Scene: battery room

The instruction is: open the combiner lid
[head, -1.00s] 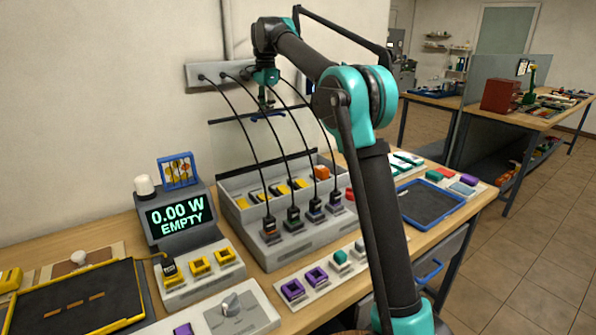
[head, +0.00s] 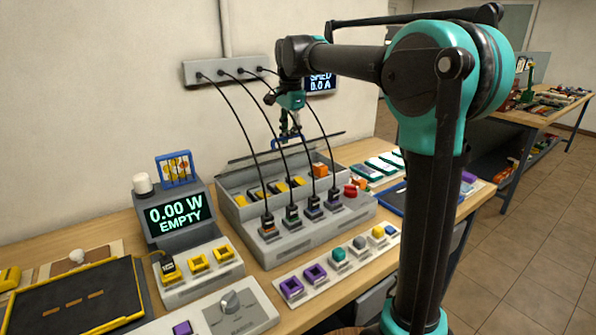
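The combiner (head: 300,242) is a grey box on the bench, with several black cables plugged into its front. Its top compartment shows yellow blocks and an orange block inside. The combiner lid (head: 325,139) shows as a thin dark edge above the box's back rim. It stands raised, and its panel is edge-on or too clear to make out. A blue handle (head: 276,144) is at the middle of this edge. My gripper (head: 289,135) points down at the handle and appears closed on it; the fingertips are small and partly hidden by cables.
Cables hang from a grey wall strip (head: 222,71) past my gripper. A display reading 0.00 W EMPTY (head: 178,213) stands left of the combiner. A strip of coloured sockets (head: 335,262) lies in front. A blue-edged tray (head: 377,198) is at the right, partly behind my arm.

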